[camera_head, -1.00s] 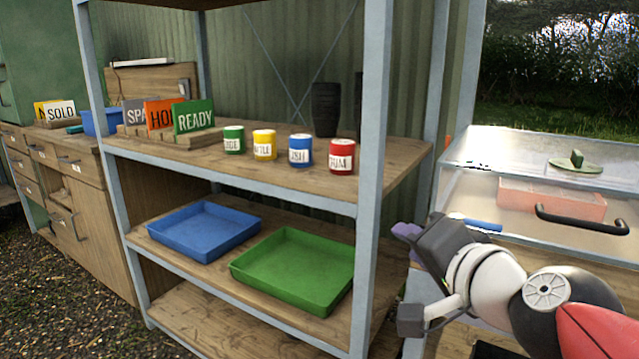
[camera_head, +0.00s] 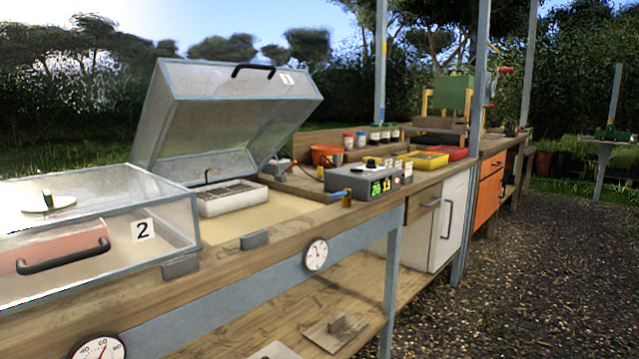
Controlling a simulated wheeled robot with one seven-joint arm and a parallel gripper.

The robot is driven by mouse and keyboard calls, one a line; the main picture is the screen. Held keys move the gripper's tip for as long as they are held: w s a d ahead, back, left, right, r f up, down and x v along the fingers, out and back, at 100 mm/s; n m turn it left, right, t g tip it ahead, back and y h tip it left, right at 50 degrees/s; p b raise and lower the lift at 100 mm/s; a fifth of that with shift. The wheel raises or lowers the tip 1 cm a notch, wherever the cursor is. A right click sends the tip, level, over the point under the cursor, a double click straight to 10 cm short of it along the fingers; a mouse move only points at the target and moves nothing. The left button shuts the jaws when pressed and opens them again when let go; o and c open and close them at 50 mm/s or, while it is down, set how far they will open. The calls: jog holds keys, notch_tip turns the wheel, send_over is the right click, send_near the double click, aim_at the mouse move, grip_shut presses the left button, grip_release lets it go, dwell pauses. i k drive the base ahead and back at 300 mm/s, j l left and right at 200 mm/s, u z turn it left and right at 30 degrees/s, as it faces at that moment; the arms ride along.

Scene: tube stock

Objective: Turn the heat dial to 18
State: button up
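A grey control box (camera_head: 362,182) stands on the wooden bench in the middle of the view. Its front has lit green and yellow digits, too small to read surely. A dark knob (camera_head: 371,163) shows on its top; whether this is the heat dial, and its setting, I cannot tell. Two round white gauges with needles, one on the bench front (camera_head: 316,255) and one at the lower left (camera_head: 97,348), also show. My gripper is not in view.
A clear-lidded case marked 2 (camera_head: 85,235) is closed at the left. Case 1's lid (camera_head: 235,105) stands open over a white tray (camera_head: 232,197). A blue-handled item (camera_head: 338,195) lies beside the box. Yellow and red trays stand farther back. Gravel at the right is free.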

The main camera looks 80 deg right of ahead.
aim_at(370, 162)
jog(key=z, duration=2.9)
